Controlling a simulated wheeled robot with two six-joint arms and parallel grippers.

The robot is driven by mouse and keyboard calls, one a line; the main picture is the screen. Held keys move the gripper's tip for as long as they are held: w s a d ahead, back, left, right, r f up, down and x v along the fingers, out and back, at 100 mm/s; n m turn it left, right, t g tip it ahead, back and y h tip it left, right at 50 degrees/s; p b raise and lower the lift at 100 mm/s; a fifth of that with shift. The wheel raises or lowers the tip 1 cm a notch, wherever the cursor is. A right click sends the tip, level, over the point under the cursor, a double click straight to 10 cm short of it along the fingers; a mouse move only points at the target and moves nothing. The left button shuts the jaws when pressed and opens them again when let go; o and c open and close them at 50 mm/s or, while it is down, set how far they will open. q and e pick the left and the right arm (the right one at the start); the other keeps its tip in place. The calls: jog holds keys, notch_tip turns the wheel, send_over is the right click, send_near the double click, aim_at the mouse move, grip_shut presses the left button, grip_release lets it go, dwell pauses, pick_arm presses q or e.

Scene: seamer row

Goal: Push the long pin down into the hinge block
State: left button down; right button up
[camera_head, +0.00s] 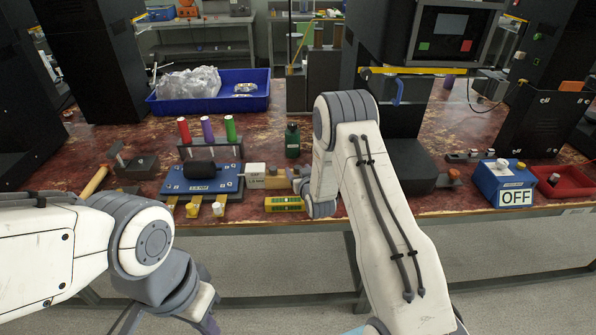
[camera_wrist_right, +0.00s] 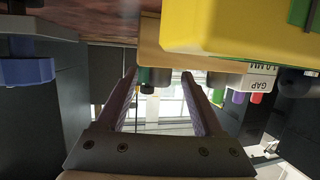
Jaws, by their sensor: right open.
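I cannot clearly make out the long pin or name the hinge block with certainty. A small tan and brown block (camera_head: 277,179) sits beside my right wrist and may be it. My right gripper (camera_wrist_right: 158,76) is open, with its two fingers apart in the right wrist view and nothing held between them. A dark green bottle (camera_head: 292,140) stands beyond it and seems to show between the fingers. In the head view my right arm hides most of this gripper. My left gripper is at the bottom edge of the head view, largely cut off.
A yellow level (camera_head: 284,204) lies at the front edge, near in the wrist view (camera_wrist_right: 235,30). A white gap block (camera_head: 255,174), a blue fixture (camera_head: 203,180) and a rack of coloured handles (camera_head: 207,147) stand left. A blue OFF box (camera_head: 502,180) stands right.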

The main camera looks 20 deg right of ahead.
grip_shut()
jog(key=shift+r, duration=0.1)
